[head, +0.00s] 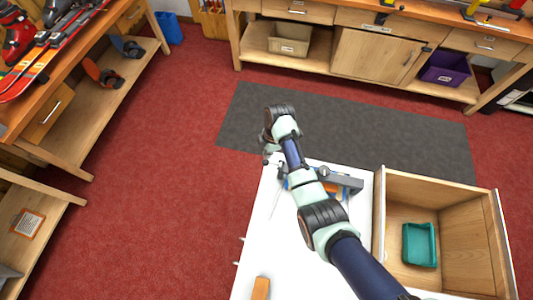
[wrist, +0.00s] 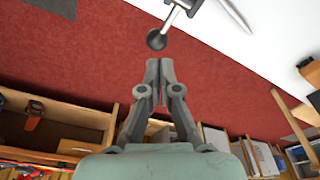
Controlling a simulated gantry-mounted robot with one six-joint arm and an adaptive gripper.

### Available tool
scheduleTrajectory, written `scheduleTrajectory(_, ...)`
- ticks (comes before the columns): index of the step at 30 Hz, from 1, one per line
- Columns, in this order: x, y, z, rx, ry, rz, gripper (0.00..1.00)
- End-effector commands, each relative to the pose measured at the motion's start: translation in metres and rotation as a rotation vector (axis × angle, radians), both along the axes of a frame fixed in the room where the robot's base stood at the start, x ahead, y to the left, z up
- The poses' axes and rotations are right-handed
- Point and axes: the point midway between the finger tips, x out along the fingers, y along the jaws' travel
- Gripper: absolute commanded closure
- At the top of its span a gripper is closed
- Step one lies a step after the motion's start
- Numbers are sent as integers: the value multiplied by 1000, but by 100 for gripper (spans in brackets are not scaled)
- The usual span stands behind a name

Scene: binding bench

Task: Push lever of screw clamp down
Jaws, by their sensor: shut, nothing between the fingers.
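The lever of the screw clamp shows in the wrist view as a metal rod with a dark round knob (wrist: 156,40) at its end. It reaches in from the top edge, over red floor beside the white bench top. My gripper (wrist: 158,62) is shut and empty, with its fingertips just below the knob in the picture. A small gap shows between them; I cannot tell their difference in height. In the head view my gripper (head: 267,142) is at the far left corner of the bench, mostly behind my arm. A blue and grey device (head: 343,181) there is partly covered by my arm.
The white bench top (head: 270,235) holds an orange-brown block (head: 261,288) near the front. A wooden box (head: 399,195) with a teal tray (head: 420,245) stands at right. Red floor (head: 170,190) is clear to the left, and a grey mat (head: 350,125) lies beyond.

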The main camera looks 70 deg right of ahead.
Motion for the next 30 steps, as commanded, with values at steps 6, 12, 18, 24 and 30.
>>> scheduleTrajectory(6,0,0,27,0,0,0,100)
scheduleTrajectory(12,0,0,46,0,0,0,100)
scheduleTrajectory(18,0,0,65,0,0,0,100)
scheduleTrajectory(24,0,0,71,1,1,0,100)
scheduleTrajectory(30,0,0,70,0,0,0,100)
